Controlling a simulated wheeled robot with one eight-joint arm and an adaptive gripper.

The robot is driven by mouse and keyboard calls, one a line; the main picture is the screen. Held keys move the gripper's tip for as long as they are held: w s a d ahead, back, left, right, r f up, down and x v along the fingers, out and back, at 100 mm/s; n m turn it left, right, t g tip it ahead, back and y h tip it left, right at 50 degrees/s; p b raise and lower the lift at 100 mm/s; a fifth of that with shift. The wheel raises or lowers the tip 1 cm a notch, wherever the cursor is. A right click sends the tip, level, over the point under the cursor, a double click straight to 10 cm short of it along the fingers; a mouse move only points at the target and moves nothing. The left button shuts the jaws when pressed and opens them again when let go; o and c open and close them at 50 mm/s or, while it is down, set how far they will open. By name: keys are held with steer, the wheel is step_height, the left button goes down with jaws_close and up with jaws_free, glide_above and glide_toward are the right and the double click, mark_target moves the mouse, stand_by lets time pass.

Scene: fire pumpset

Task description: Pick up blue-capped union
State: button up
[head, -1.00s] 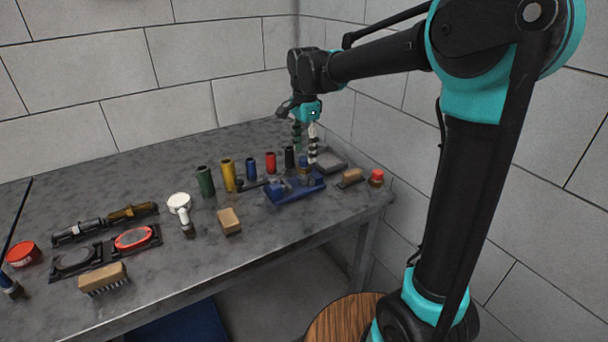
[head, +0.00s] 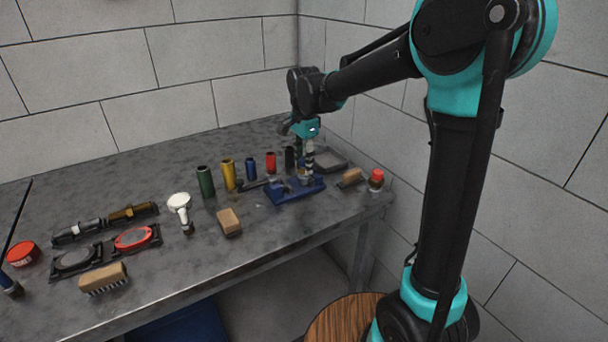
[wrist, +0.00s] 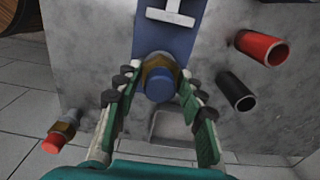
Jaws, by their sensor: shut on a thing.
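The blue-capped union (wrist: 160,83) has a round blue cap and a brass-coloured nut (wrist: 157,62). The union's lower part is hidden in the wrist view.
A black tube (head: 289,157) and a red tube (head: 271,162) stand close behind the fixture. A grey tray (head: 328,161) lies to the right. Walls border the table's back and right.

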jaws_close()
steer(key=shift+r, duration=0.15)
